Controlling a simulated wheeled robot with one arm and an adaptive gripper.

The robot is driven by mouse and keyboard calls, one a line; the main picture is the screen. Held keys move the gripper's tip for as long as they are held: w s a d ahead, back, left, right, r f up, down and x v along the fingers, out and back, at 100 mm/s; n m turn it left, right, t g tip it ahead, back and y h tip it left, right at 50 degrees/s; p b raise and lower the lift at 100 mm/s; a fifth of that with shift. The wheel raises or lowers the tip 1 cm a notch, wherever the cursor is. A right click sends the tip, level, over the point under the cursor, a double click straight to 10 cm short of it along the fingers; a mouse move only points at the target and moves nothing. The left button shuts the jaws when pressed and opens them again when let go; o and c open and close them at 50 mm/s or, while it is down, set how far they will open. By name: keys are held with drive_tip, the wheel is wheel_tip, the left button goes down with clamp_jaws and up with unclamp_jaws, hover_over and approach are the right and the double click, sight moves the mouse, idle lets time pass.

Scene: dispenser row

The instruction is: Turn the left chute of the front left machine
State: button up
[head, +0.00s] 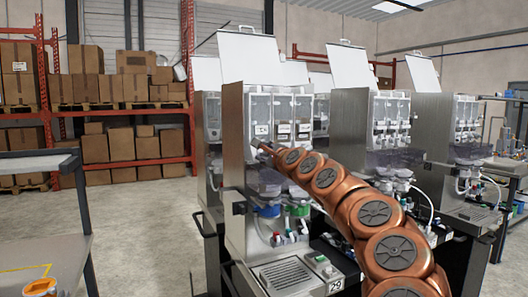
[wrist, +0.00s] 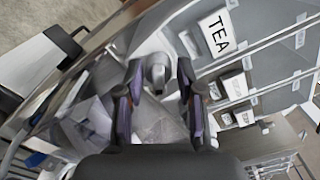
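The front left machine (head: 235,150) is a steel dispenser with clear-fronted hoppers (head: 282,108) and a raised lid. My copper arm reaches across it, and its far end is at the machine's left hopper. In the wrist view my gripper (wrist: 158,80) is open, with its two dark purple-edged fingers apart. A grey rounded chute spout (wrist: 157,70) lies between the fingertips. I cannot tell whether the fingers touch it. A white TEA label (wrist: 217,33) is on the hopper front beside it. The gripper's fingers are too small to make out in the head view.
More dispensers (head: 375,125) stand in a row to the right. A grey table (head: 40,215) stands at left, with open floor (head: 150,220) between. Shelves of boxes (head: 120,90) are behind.

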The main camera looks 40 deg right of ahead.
drive_tip(key=shift+w+d, duration=0.15)
drive_tip(key=shift+w, duration=0.35)
drive_tip(key=shift+f, duration=0.1)
clamp_jaws()
